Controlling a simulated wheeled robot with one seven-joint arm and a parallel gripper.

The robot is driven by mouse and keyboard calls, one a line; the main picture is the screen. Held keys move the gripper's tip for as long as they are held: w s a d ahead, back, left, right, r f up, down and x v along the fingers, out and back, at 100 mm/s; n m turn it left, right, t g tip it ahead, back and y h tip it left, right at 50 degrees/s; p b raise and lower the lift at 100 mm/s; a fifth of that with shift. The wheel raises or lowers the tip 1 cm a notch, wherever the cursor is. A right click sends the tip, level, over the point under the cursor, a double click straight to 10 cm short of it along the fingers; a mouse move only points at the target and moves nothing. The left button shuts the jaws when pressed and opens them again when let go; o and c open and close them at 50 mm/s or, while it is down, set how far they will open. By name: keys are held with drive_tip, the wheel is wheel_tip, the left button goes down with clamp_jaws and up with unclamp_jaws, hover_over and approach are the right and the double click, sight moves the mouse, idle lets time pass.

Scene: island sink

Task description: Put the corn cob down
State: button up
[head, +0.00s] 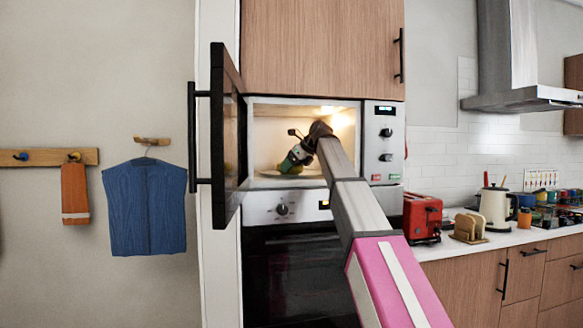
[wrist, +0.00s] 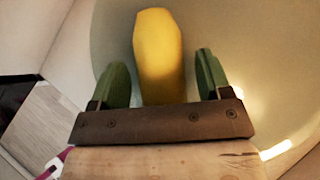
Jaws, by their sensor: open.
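The yellow corn cob (wrist: 160,55) shows in the wrist view between the two green fingers of my gripper (wrist: 161,78). Gaps show on both sides of it, so the fingers are open around it and apart from it. The cob appears to lie on a round, pale plate (wrist: 232,40) inside the microwave. In the head view my gripper (head: 291,163) reaches through the open microwave front, just above the plate (head: 268,175). A small bit of yellow-green shows by the fingers there; the cob is mostly hidden behind my gripper.
The microwave door (head: 228,135) stands open to the left of my arm. The microwave's side panel (head: 384,143) with knobs is close on the right. An oven (head: 300,270) is below. A red toaster (head: 422,217) and bread rack (head: 468,228) stand on the right counter.

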drive_tip(key=shift+r, duration=0.1)
drive_tip(key=v, duration=0.5)
drive_tip(key=s+d, duration=0.2)
drive_tip(key=d, duration=0.1)
drive_tip(key=s+d, duration=0.2)
drive_tip(key=d, duration=0.2)
drive_tip(key=s+d, duration=0.2)
drive_tip(key=d, duration=0.1)
drive_tip(key=shift+d, duration=0.3)
